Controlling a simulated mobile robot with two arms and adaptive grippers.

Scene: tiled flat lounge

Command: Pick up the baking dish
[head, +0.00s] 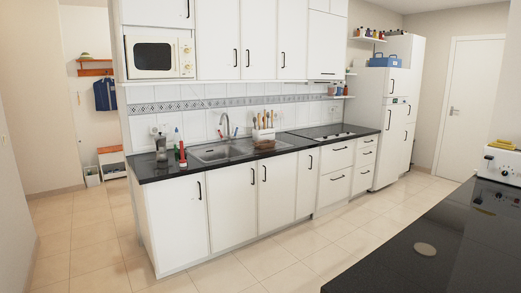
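I cannot make out a baking dish for certain in the head view. A small brown object (265,144) sits on the dark counter just right of the sink, in front of a white utensil holder (263,134); it is too small to identify. A flat, round, pale object (425,249) lies on the near dark worktop at the lower right. Neither of my grippers shows in this view.
The dark counter (160,176) over white cabinets runs along the back wall, with a sink (222,152) and a hob (322,132). A near worktop (400,270) holds a white appliance (502,163). Open tiled floor (300,240) lies between them.

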